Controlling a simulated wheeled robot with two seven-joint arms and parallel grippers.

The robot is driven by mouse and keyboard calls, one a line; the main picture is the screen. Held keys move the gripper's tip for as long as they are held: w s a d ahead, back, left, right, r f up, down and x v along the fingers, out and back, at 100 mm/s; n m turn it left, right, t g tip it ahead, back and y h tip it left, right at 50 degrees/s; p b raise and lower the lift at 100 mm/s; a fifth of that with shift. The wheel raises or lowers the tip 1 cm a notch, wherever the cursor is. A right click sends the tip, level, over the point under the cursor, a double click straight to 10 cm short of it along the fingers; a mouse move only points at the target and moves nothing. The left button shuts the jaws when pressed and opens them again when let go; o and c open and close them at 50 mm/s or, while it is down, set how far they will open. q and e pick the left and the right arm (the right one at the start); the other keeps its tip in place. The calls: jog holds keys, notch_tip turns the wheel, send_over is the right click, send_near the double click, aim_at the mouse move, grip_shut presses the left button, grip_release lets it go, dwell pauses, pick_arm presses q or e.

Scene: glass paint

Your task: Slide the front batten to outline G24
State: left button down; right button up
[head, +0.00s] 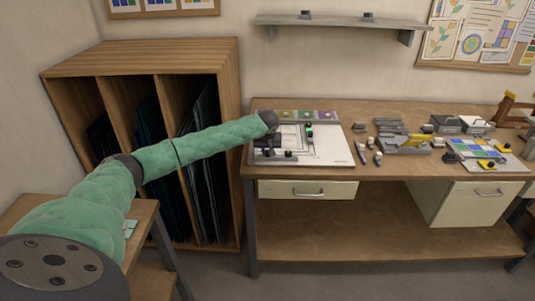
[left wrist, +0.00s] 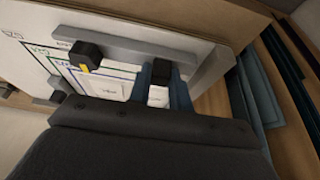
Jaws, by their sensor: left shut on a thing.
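The front batten (left wrist: 140,45), a long grey bar, lies along the front edge of the white board (head: 335,149). It also shows in the head view (head: 277,160), partly behind my gripper. It carries two black knobs, one with a yellow mark (left wrist: 86,56). My left gripper (left wrist: 164,92) is shut on the other black knob (left wrist: 160,70); in the head view the gripper (head: 268,146) is over the board's left part. Nested coloured outlines (left wrist: 50,66) are printed on the board beside the batten. Their labels are too small to read surely. My right gripper is out of view.
A block with a green light (head: 309,133) stands on the board. Small tools (head: 370,147) and a grey tray (head: 405,149) lie to its right on the workbench (head: 340,172). A wooden rack (head: 150,68) with dark panels stands left of the bench.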

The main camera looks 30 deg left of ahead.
pick_arm(q)
jog(key=w+a, duration=0.1)
jog(key=w, duration=0.1)
jog(key=w+a, duration=0.1)
jog(key=shift+w+a+f, duration=0.1)
jog(key=shift+w, duration=0.25)
jog(key=shift+w+a, duration=0.15)
jog(key=c, duration=1.3)
grip_release()
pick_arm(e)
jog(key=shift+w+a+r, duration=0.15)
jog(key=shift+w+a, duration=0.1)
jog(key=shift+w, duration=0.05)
pick_arm(q)
jog(key=shift+r+b, duration=0.25)
jog(key=shift+b, duration=0.1)
jog(key=shift+b+v, duration=1.35)
jog(key=shift+v, duration=2.4)
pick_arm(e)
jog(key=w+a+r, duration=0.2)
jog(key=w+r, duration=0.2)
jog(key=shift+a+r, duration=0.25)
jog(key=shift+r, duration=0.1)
